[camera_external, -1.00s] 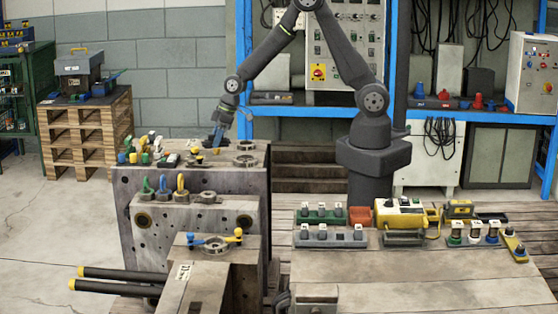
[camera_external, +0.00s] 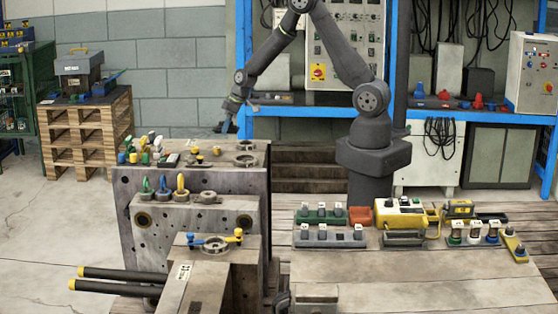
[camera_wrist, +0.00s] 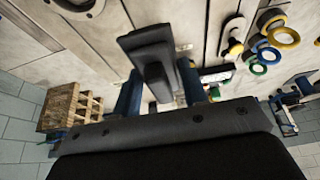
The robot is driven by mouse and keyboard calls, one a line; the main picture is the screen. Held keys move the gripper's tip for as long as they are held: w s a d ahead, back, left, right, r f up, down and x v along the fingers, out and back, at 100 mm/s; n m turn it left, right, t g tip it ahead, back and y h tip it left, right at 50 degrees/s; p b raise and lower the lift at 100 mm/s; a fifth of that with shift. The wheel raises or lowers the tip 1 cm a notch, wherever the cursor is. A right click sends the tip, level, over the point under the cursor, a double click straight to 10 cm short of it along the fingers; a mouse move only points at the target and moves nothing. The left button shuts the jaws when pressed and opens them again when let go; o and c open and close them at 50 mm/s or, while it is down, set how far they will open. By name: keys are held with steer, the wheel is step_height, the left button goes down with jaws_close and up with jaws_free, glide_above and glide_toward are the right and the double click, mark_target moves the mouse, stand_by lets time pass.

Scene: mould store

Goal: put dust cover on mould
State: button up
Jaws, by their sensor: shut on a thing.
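My gripper (camera_external: 226,127) is above the back part of the mould (camera_external: 190,195), a large grey metal block stack left of my arm's base. In the wrist view, the blue fingers of my gripper (camera_wrist: 160,92) are shut on a dark grey ridged piece (camera_wrist: 150,48), which looks like the dust cover. In the external view, the held piece (camera_external: 217,130) is small, dark and clear of the mould's top. The mould's top carries rings, plugs and eyebolts. Its surface directly below the held piece is partly hidden in the wrist view.
Coloured plugs (camera_external: 140,152) crowd the mould's back left top. Green, blue and yellow eyebolts (camera_external: 164,184) stand on the middle step. Two black hoses (camera_external: 120,280) stick out at front left.

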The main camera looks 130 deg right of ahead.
glide_above(209, 159)
steer(key=s+a, duration=0.1)
step_height(209, 159, down, 4)
steer(key=shift+s+f, duration=0.15)
steer(key=shift+f, duration=2.15)
steer(key=shift+f, duration=0.15)
steer(key=o, duration=0.7)
steer(key=shift+o, duration=0.3)
steer(key=v, duration=1.2)
